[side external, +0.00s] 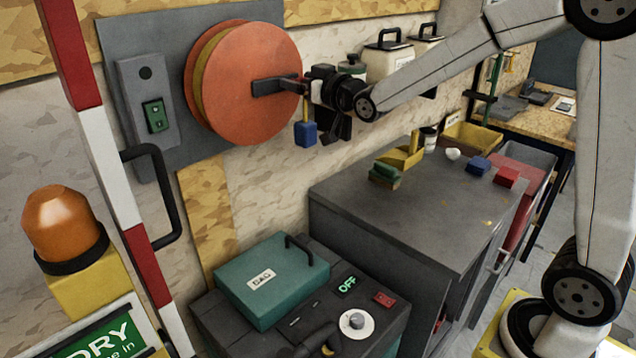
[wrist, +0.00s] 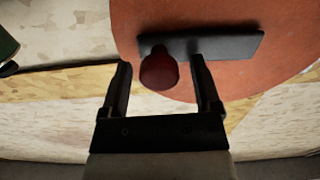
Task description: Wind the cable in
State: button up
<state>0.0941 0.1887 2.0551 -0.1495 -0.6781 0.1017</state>
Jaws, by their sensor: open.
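An orange cable reel (side external: 255,85) with a yellowish layer behind its front disc is mounted on a grey wall plate. A dark crank bar (side external: 268,87) lies across the disc; it also shows in the wrist view (wrist: 225,46). A dark red round knob (wrist: 158,72) stands out from the bar. My gripper (side external: 303,88) is at the crank, its fingers pointing at the disc. In the wrist view my gripper (wrist: 161,64) is open, with the knob between the fingertips and gaps on both sides. A blue block (side external: 305,134), possibly the plug, hangs below the gripper.
A switch box (side external: 155,115) is left of the reel. A red-white pole (side external: 105,150) and black handle (side external: 165,200) stand in front. Below are a teal case (side external: 272,280) and a grey cabinet (side external: 410,215) with small blocks. Canisters (side external: 388,58) are behind my wrist.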

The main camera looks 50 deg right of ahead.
jog(key=shift+s, duration=0.2)
jog(key=s, duration=0.7)
jog(key=shift+s, duration=0.2)
jog(key=shift+f, duration=0.1)
dwell(0.3)
